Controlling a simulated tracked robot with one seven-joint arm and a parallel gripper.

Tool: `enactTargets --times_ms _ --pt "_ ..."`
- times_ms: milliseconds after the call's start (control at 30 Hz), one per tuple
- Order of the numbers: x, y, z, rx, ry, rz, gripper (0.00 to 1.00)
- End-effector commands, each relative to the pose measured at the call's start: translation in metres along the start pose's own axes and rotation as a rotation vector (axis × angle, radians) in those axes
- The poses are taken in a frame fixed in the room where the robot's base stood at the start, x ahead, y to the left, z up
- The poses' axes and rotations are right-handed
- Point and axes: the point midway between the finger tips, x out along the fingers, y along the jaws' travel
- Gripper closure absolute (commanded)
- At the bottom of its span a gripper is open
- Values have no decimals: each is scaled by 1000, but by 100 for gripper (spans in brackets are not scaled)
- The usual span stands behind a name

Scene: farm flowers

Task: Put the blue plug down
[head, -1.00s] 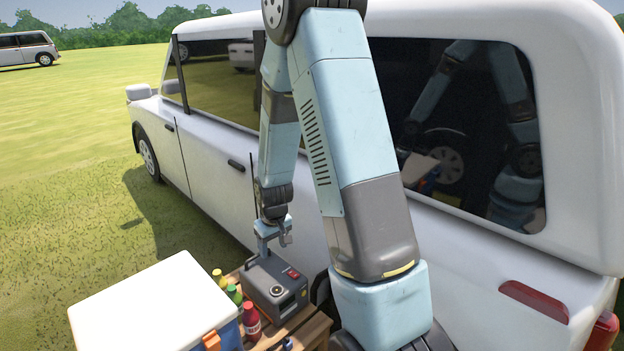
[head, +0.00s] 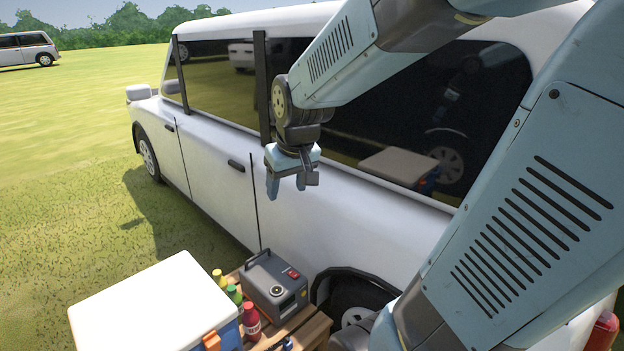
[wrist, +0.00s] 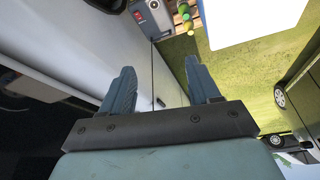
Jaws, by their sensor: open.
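My gripper (head: 287,188) is open and empty, raised beside the white van's side window, pointing down. In the wrist view its two fingers (wrist: 160,78) stand wide apart with nothing between them. A small blue object (head: 287,343), perhaps the blue plug, lies at the front of the wooden table (head: 313,328), at the lower edge of the head view. It is too small and cut off to be sure. My gripper is well above and apart from it. A grey power box (head: 275,287) with a handle and red switch stands on the table; it also shows in the wrist view (wrist: 151,18).
A white-lidded blue cooler (head: 155,305) stands left of the table. Several bottles, one a red bottle (head: 252,322), stand between it and the power box. The white van (head: 215,165) is close behind my gripper. Open grass (head: 70,150) lies to the left.

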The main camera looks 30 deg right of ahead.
Motion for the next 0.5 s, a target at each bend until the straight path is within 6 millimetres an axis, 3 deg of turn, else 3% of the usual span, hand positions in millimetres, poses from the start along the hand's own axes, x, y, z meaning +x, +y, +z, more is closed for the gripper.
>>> enactTargets --times_ms 200,500 --pt "-53 -2 32 30 54 6 39" --pt "-98 -6 73 64 101 10 39"
